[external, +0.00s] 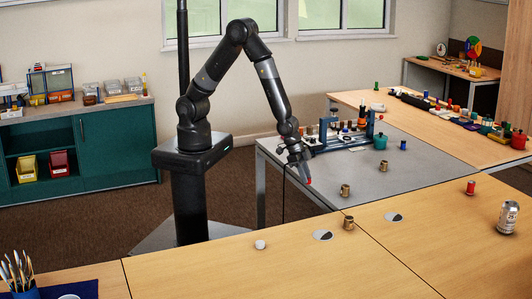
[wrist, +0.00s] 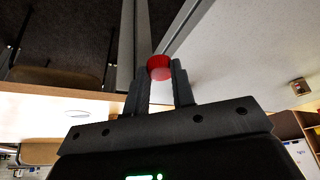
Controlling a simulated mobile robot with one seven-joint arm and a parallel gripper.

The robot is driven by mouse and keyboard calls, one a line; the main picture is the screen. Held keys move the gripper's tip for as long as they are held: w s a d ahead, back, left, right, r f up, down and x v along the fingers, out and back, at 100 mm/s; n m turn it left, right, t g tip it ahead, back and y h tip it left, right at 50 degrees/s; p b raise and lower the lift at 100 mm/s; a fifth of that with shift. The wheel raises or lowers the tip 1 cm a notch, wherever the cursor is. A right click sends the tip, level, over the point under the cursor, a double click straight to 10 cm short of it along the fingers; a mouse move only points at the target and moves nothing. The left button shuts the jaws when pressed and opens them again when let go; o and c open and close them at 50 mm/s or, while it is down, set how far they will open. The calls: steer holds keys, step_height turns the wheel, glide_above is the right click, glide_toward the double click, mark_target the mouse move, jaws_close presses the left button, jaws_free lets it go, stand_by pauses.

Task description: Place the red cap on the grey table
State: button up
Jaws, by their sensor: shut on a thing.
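My gripper (external: 305,178) hangs over the near left part of the grey table (external: 375,182). It is shut on the red cap (wrist: 159,68), which sits between the two fingertips (wrist: 160,80) in the wrist view. In the external view the red cap (external: 309,181) shows as a small red spot at the fingertips. The cap appears to be above the tabletop, near the table's edge. The grey table (wrist: 235,45) also shows at the upper right in the wrist view.
Brass fittings (external: 345,190) stand on the grey table and on the wooden table (external: 290,270) in front. A blue rack (external: 345,138) and a green pot (external: 380,142) stand further back. A red cylinder (external: 470,187) and a can (external: 508,217) are at right.

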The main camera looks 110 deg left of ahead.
steer(key=s+a+f+n, duration=0.1)
steer(key=s+a, duration=0.3)
steer(key=a, duration=0.2)
steer(key=shift+m, duration=0.7)
steer(key=w+d, duration=0.1)
steer(key=d, duration=0.1)
steer(key=w+d+r, duration=0.1)
steer(key=w+d, duration=0.1)
steer(key=d, duration=0.1)
steer(key=w+d, duration=0.1)
steer(key=d, duration=0.1)
steer(key=shift+w+d+r, duration=0.15)
steer(key=shift+w+d, duration=0.05)
steer(key=shift+w, duration=0.1)
steer(key=d+r+m, duration=0.1)
steer(key=d+r, duration=0.1)
steer(key=d, duration=0.7)
steer(key=w+d+r+m+h, duration=0.1)
steer(key=d+r, duration=0.2)
steer(key=d, duration=0.7)
steer(key=w+d+r+m, duration=0.1)
steer(key=d+r+m, duration=0.1)
steer(key=d, duration=0.8)
steer(key=shift+d+r+g+h, duration=0.2)
steer(key=shift+r+g+h, duration=0.1)
steer(key=shift+r, duration=0.05)
